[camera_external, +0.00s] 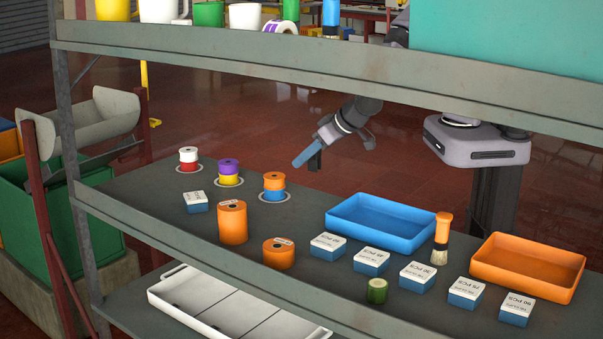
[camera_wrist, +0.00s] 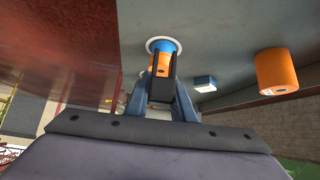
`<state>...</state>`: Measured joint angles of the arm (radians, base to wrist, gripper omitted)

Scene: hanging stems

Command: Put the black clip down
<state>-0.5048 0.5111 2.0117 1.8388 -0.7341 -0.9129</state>
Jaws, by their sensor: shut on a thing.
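My gripper (camera_external: 303,158) is over the far edge of the shelf, with its blue fingers pointing down and to the left. It is shut on the black clip (camera_external: 315,161), which hangs below the fingers, clear of the shelf surface. In the wrist view the black clip (camera_wrist: 162,91) shows between the two blue-grey fingers. Beyond it is the orange and blue spool stack (camera_wrist: 163,52) on its round white-rimmed base, partly hidden by the clip. In the external view this stack (camera_external: 274,184) is in front and left of my gripper.
A purple and yellow stack (camera_external: 228,170) and a white and red stack (camera_external: 188,158) stand farther left. A blue tray (camera_external: 385,240), an orange tray (camera_external: 525,285), a brush (camera_external: 442,235), orange cylinders (camera_external: 232,222) and several small boxes occupy the shelf. An upper shelf (camera_external: 330,88) runs above.

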